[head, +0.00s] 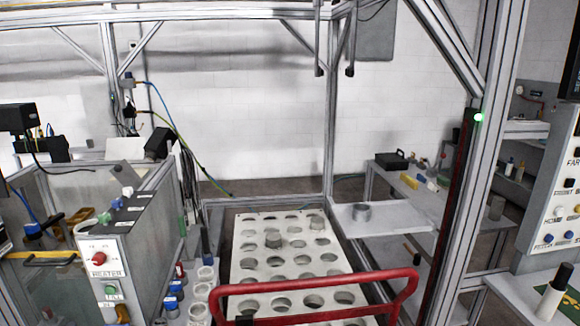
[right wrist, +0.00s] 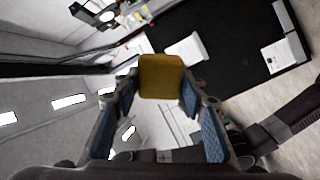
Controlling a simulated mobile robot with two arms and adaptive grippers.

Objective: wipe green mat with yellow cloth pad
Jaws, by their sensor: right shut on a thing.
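The yellow cloth pad (right wrist: 161,75) is between the fingertips of my right gripper (right wrist: 159,92) in the right wrist view. The blue-padded fingers are shut on its sides, and it is held clear in front of the palm. In the head view, a green patch (head: 573,304) with a yellow mark shows at the bottom right corner. It looks like part of the green mat, and most of it is cut off by the frame. Neither of my grippers shows in the head view.
A white and black cylinder (head: 553,293) stands beside the green patch on a pale tabletop (head: 515,290). A control panel (head: 560,190) rises behind it. A plate with round holes (head: 255,262) lies in the middle behind a red bar (head: 330,279). A heater box (head: 130,265) stands left.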

